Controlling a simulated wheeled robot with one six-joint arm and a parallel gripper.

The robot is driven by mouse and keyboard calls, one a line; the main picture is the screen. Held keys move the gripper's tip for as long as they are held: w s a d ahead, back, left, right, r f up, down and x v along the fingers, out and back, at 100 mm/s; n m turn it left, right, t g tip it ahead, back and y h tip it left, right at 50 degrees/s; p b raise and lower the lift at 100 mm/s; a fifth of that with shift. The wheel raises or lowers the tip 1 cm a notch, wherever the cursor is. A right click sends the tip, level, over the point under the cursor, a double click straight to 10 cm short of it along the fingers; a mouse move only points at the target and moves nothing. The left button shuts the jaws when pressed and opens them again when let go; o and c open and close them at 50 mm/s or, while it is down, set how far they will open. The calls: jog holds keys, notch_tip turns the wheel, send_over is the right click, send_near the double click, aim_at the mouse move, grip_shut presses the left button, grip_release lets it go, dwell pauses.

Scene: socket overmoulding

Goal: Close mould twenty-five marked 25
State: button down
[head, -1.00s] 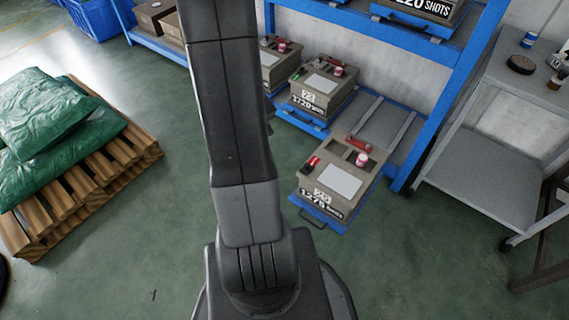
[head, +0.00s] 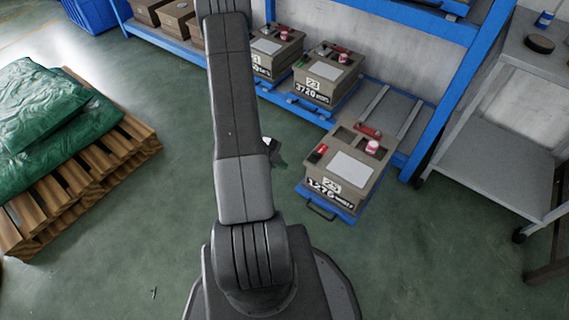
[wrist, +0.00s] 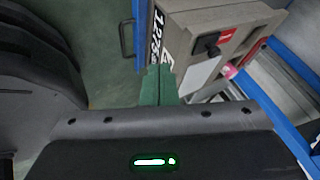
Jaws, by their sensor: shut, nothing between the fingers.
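A grey-brown mould (head: 345,165) with a white plate, a red clip and a pink-white pot on top sits on a blue pulled-out tray (head: 345,214), in front of the rack. Its front reads about "1275 shots"; its small number is too blurred to read surely. The tray has a dark bar handle (head: 321,210). In the wrist view the mould (wrist: 215,25) is tilted at the upper right and the handle (wrist: 124,38) at the top. My gripper (wrist: 158,72) has its green fingers shut and empty, apart from the handle. In the head view it is mostly hidden behind my arm, left of the mould.
A mould marked 23 (head: 328,74) and another mould (head: 273,52) sit back on the blue rack (head: 455,95). A grey trolley (head: 495,165) stands at right. A wooden pallet (head: 90,175) with green sacks is at left. Floor between pallet and tray is clear.

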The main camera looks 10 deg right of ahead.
jog(key=b, duration=0.3)
send_near(308, 169)
notch_tip(308, 169, down, 4)
jog(key=s, duration=0.3)
jog(key=shift+w+d+r, duration=0.15)
jog(key=shift+w+d, duration=0.55)
jog(key=shift+w, duration=0.05)
jog(key=shift+w+d+r, duration=0.1)
jog(key=shift+w+d, duration=0.6)
jog(key=shift+w, duration=0.05)
